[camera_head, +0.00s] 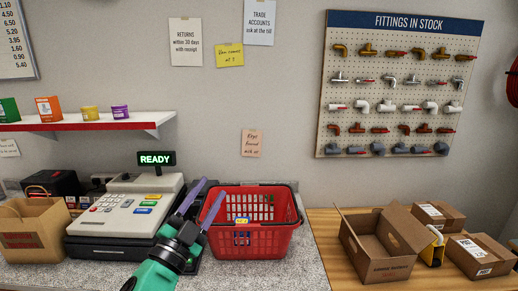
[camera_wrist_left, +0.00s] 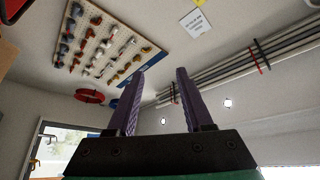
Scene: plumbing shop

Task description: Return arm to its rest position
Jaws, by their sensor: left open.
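My left gripper (camera_head: 200,203) is in the middle of the head view, raised in front of the counter between the cash register and the red basket. Its two purple fingers are spread apart and nothing is between them. In the left wrist view the open fingers (camera_wrist_left: 158,102) point up past the wall and ceiling, with a clear gap. The left arm covers part of the register's right side and the counter behind it. My right gripper does not show in either view.
A cash register (camera_head: 122,215) reading READY and a paper bag (camera_head: 35,232) stand at left. An open cardboard box (camera_head: 365,245) and closed boxes sit on the wooden table at right.

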